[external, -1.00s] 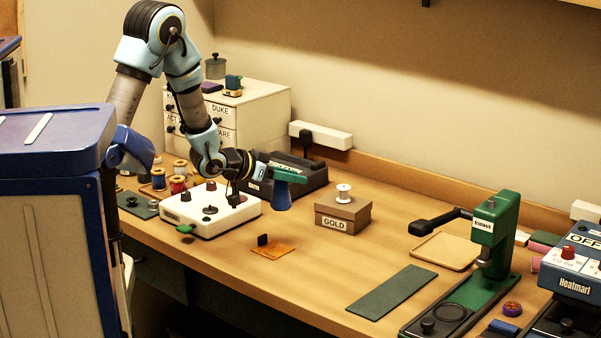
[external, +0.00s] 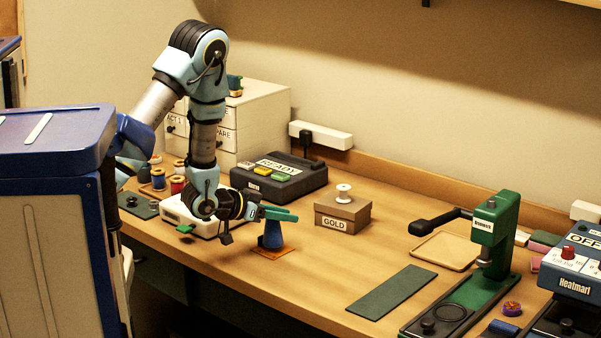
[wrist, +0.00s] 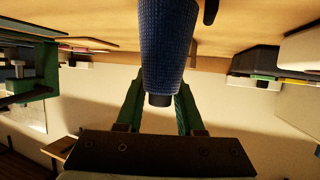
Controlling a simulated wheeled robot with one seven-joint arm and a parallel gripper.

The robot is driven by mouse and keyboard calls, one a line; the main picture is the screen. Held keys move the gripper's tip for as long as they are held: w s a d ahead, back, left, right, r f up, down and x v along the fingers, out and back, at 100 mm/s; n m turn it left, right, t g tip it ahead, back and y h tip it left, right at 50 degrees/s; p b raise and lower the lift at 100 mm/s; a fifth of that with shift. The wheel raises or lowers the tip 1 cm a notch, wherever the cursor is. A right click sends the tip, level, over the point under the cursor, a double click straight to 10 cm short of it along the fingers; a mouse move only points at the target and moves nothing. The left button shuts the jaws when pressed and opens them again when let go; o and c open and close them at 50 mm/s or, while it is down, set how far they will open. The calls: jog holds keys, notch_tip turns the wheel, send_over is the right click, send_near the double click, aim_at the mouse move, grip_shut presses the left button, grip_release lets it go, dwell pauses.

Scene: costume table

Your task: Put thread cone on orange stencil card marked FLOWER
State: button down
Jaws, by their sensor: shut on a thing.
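The blue thread cone (external: 271,236) is upright between the green fingers of my gripper (external: 280,213). In the wrist view the blue cone (wrist: 168,45) shows between both fingers. My gripper is shut on it near its narrow top. The cone's base is at the orange stencil card (external: 289,250) near the table's front edge. I cannot tell if the base touches the card. The cone hides the card's middle, and no lettering on the card is readable.
A box marked GOLD (external: 342,212) with a white spool on top stands to the right. A dark device marked READY (external: 285,177) is behind. A white device (external: 181,213) is to the left. A green mat (external: 391,292) lies front right, with bare table between.

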aim_at(265, 241)
jog(key=shift+f, duration=0.45)
jog(key=shift+f, duration=0.2)
jog(key=c, duration=0.5)
grip_release()
jog(key=shift+r, duration=0.1)
jog(key=shift+r, duration=0.1)
jog(key=p+v, duration=0.1)
jog(key=v, duration=0.1)
jog(key=p+v, duration=0.2)
jog(key=v, duration=0.1)
jog(key=shift+a+r, duration=0.2)
jog(key=shift+r, duration=0.15)
jog(key=shift+p+v, duration=1.05)
jog(key=shift+p, duration=1.55)
